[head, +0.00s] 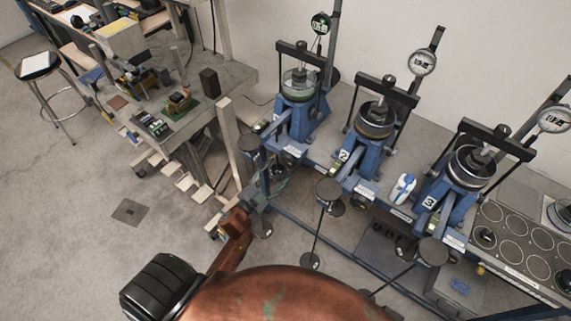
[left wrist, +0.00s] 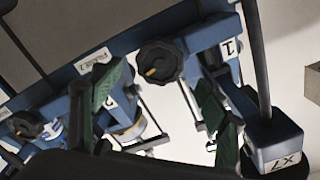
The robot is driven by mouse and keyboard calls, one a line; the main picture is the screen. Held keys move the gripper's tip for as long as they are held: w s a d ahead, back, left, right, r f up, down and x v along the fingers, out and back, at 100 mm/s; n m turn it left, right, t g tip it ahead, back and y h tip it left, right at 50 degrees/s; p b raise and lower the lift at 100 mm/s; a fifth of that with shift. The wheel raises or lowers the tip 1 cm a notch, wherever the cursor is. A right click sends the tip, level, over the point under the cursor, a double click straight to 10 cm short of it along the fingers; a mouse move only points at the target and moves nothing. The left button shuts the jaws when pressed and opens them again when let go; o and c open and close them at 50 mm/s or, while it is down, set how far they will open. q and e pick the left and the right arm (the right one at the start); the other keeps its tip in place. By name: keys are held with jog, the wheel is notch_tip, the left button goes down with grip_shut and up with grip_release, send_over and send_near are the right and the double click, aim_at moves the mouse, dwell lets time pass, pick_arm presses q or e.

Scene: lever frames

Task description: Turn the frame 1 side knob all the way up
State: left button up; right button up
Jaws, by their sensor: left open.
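Frame 1 (head: 300,108) is the leftmost of three blue lever frames in the head view; its label 1 (left wrist: 231,48) shows in the left wrist view. A round black knob with a yellow mark (left wrist: 160,62), apparently the frame 1 side knob, sits on the blue structure beside that label. My left gripper (head: 272,188) is low in front of frame 1. In the left wrist view its green-padded fingers (left wrist: 160,108) are open and empty. The knob appears between and beyond them, apart from both. My right gripper is out of view.
Frame 2 (head: 374,120) and frame 3 (head: 462,170) stand to the right, with hanging rods and discs in front. A cluttered bench (head: 205,110) stands to the left. A stool (head: 40,68) is far left. The floor at left is mostly clear.

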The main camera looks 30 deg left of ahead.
aim_at(286, 163)
pick_arm(q)
jog(key=w, duration=0.5)
jog(key=shift+w+d, duration=0.2)
jog(key=shift+w, duration=0.15)
jog(key=shift+c, duration=0.3)
jog(key=shift+f, duration=0.1)
jog(key=c, duration=1.1)
